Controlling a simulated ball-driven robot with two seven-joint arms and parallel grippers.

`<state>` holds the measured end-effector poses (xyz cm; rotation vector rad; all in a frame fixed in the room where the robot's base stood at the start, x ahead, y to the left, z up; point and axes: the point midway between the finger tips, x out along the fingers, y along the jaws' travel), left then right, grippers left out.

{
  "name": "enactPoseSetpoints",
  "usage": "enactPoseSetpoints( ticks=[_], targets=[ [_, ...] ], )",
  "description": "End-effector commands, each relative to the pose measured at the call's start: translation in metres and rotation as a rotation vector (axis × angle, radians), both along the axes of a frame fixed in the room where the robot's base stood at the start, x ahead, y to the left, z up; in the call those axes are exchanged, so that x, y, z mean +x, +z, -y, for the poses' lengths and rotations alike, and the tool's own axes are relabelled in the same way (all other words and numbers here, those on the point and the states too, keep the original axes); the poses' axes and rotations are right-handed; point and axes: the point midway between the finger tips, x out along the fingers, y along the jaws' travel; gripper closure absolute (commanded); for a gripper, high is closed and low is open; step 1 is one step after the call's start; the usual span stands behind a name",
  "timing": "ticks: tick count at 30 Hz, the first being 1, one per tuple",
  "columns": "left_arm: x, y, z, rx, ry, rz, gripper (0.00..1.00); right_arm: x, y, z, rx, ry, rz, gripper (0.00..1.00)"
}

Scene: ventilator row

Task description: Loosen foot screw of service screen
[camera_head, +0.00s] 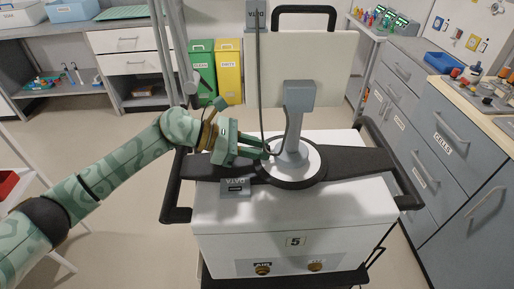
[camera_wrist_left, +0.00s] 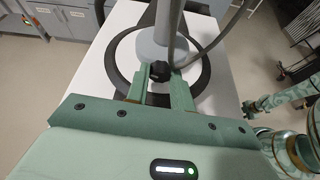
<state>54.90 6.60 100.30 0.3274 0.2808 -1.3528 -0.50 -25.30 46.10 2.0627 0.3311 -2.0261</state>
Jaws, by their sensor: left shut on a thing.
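The service screen's grey post (camera_head: 295,125) stands upright on a round pale foot (camera_head: 309,165) with a black ring, on top of a white cart unit. A white panel (camera_head: 333,66) with a black top handle shows behind the post. My left gripper (camera_head: 268,150) reaches in from the left, low at the post. In the left wrist view its fingers (camera_wrist_left: 160,84) are shut on a black foot screw (camera_wrist_left: 160,70) beside the post's base. The screw is hidden by the fingers in the head view.
A dark cable (camera_head: 258,80) hangs from a DATA plug beside the post. A grey DATA socket (camera_head: 236,187) sits at the foot's front left. Black rails (camera_head: 176,190) flank the cart. Drawers (camera_head: 437,165) stand right; green and yellow bins (camera_head: 229,72) behind.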

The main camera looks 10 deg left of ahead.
Motion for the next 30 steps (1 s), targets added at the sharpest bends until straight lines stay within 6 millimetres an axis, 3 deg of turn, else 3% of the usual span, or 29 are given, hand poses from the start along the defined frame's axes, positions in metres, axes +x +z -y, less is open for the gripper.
enactPoseSetpoints(
  ticks=[7,8,9,20,23,30],
  targets=[
    [0.000,0.000,-0.001,0.000,0.001,0.002,0.99,0.000,0.000,0.001,-0.001,0.000,-0.001,0.64],
    [0.000,0.000,-0.001,0.000,0.001,0.002,0.74,0.000,0.000,0.001,-0.001,0.000,-0.001,0.64],
    [0.000,0.000,-0.001,0.000,0.001,0.002,0.67,0.000,0.000,0.001,-0.001,0.000,-0.001,0.64],
    [-0.001,0.002,-0.006,0.001,0.002,0.001,0.67,0.000,0.000,0.001,-0.001,0.000,-0.001,0.64],
    [-0.003,0.008,-0.019,0.002,0.003,0.001,0.67,0.000,0.001,0.001,-0.001,0.000,0.000,0.64],
    [-0.016,0.031,-0.077,0.004,0.004,0.000,0.67,0.000,0.002,0.000,-0.001,0.001,0.001,0.64]
  ],
)
